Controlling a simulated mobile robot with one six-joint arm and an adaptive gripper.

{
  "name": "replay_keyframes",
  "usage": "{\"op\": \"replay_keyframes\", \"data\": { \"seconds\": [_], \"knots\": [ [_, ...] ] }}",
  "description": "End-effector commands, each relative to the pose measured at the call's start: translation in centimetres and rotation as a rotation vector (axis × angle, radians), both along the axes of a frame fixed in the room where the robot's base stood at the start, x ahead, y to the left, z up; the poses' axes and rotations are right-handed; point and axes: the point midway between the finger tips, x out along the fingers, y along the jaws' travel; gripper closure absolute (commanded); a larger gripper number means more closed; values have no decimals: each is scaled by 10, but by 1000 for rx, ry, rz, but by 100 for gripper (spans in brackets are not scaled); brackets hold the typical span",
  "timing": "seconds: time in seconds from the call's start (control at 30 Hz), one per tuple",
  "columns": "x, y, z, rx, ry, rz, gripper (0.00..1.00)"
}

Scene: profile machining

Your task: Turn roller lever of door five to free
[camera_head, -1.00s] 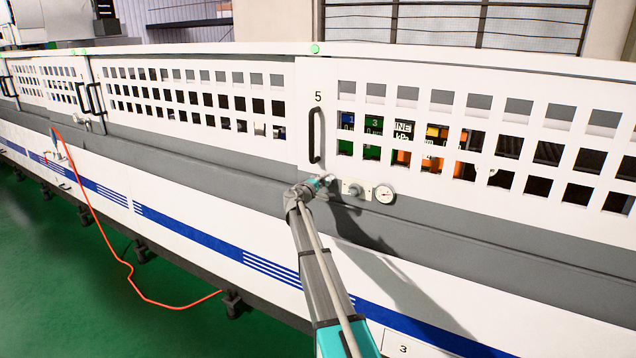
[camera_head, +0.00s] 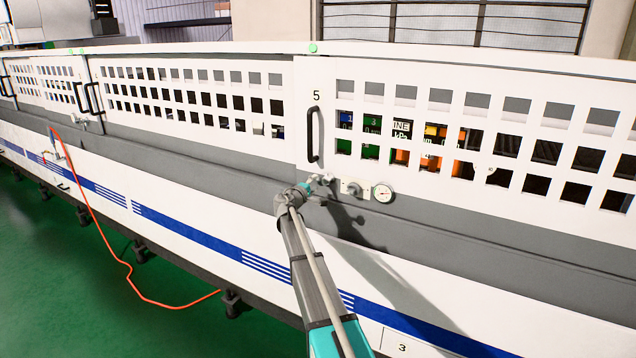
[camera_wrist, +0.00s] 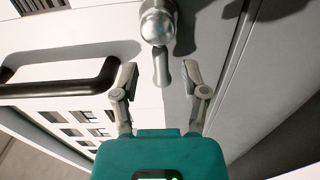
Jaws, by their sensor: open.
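Door five (camera_head: 309,135) is a white panel with a black handle (camera_head: 315,135) under the number 5. In the wrist view a silver roller lever shows below its round metal hub (camera_wrist: 158,24). Its short bar (camera_wrist: 161,66) points down the picture, toward my gripper. My gripper (camera_wrist: 161,74) is open, one finger on each side of the bar's lower end, with visible gaps on both sides. In the head view my gripper (camera_head: 314,184) is low by the door's handle, at a small metal fitting. The lever's details are too small to tell there.
The black handle (camera_wrist: 60,88) lies close to my left finger in the wrist view. A round gauge (camera_head: 383,193) and a knob (camera_head: 352,188) sit right of my gripper. An orange hose (camera_head: 105,235) hangs at the left over the green floor.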

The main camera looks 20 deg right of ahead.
Motion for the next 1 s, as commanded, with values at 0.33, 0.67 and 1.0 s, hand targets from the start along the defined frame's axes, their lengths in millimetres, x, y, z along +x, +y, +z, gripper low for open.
{"op": "replay_keyframes", "data": {
  "seconds": [0.33, 0.67, 1.0],
  "knots": [
    [-34, 47, 0, 0, 0, 3, 43],
    [-45, 64, 0, 0, 0, 0, 43],
    [-45, 64, 0, 0, 0, 0, 43]
  ]
}}
